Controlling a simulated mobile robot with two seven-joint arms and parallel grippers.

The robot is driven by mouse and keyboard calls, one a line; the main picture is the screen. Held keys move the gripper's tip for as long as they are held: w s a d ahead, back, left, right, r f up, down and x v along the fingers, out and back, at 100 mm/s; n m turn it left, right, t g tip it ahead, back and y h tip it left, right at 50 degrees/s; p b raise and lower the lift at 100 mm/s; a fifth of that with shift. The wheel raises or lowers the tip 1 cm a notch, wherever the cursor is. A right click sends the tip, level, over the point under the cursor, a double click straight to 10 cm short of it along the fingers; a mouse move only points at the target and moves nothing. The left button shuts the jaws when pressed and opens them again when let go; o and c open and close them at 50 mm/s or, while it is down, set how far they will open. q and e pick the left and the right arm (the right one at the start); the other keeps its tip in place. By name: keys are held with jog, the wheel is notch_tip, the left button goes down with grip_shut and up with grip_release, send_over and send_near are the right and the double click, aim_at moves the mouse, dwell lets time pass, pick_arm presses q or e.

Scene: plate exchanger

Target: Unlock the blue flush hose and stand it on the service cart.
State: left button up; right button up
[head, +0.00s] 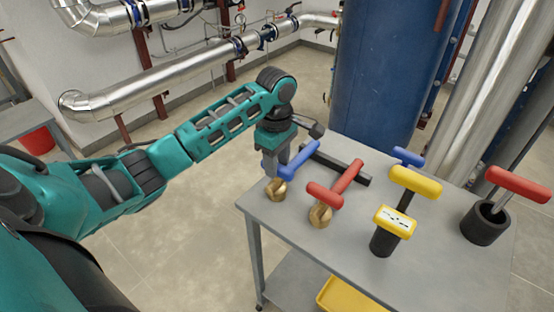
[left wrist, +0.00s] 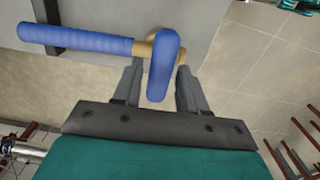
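A blue-handled piece with a brass end (head: 277,190) is at the left corner of the grey service cart (head: 285,222); its blue bar (head: 300,160) slants up to the right. In the left wrist view, a long blue grip (left wrist: 75,39) runs left and a shorter blue grip (left wrist: 164,65) points toward my gripper, with brass behind it. My left gripper (head: 270,165) is at this piece. Its two fingers (left wrist: 158,88) are apart on either side of the shorter blue grip, with gaps showing. I cannot tell which part is the hose or its lock. My right gripper is not in view.
Close beside stands a similar red piece with a brass end (head: 320,214). Further right are a yellow-handled tool (head: 415,181), another blue handle (head: 408,156) and a red-handled tool in a black holder (head: 486,224). A large blue tank (head: 390,70) stands behind the cart.

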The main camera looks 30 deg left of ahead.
pick_arm(q)
jog(key=shift+o, duration=1.3)
jog(key=shift+f, duration=0.1)
notch_tip(320, 180, up, 13)
